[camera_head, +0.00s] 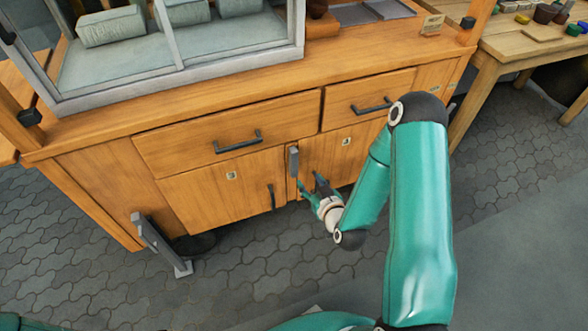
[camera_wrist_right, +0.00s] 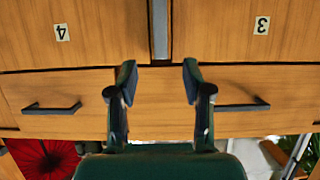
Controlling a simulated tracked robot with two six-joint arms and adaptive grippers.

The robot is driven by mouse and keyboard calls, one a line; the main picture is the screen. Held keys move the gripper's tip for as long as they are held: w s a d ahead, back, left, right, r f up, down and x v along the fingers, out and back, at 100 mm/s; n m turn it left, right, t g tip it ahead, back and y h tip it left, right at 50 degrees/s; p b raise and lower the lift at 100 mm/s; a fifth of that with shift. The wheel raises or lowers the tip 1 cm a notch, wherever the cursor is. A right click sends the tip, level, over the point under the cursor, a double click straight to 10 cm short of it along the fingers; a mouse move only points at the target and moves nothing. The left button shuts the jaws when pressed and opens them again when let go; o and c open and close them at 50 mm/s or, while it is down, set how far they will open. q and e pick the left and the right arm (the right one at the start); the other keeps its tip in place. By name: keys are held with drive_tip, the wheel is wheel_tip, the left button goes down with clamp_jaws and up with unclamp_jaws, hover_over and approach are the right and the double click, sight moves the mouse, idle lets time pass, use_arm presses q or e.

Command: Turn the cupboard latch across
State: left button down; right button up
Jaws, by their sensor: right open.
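The latch is a grey upright bar (camera_head: 293,161) on the front of the wooden cupboard (camera_head: 215,195), between its two lower doors. It stands vertical. In the right wrist view, which is upside down, the grey bar (camera_wrist_right: 159,30) runs between the doors labelled 4 and 3. My right gripper (camera_head: 309,183) is open and empty, just below and right of the latch in the head view. In the wrist view its fingertips (camera_wrist_right: 159,72) are spread wide, with the bar's end centred between them; I see no contact. My left gripper is not in view.
Black handles sit on the left drawer (camera_head: 237,143), right drawer (camera_head: 371,106) and left door (camera_head: 271,197). A glass-sided case (camera_head: 170,75) stands on top. A grey angled metal piece (camera_head: 160,245) stands at the cupboard's left front. A wooden table (camera_head: 515,55) is at the right.

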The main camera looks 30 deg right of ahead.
sight(295, 163)
drive_tip(key=b+x, duration=0.8)
drive_tip(key=x, duration=0.5)
drive_tip(key=shift+w+f+b, duration=0.1)
drive_tip(key=shift+w+b, duration=0.2)
drive_tip(key=shift+b, duration=0.05)
clamp_jaws()
drive_tip(key=shift+a, duration=0.15)
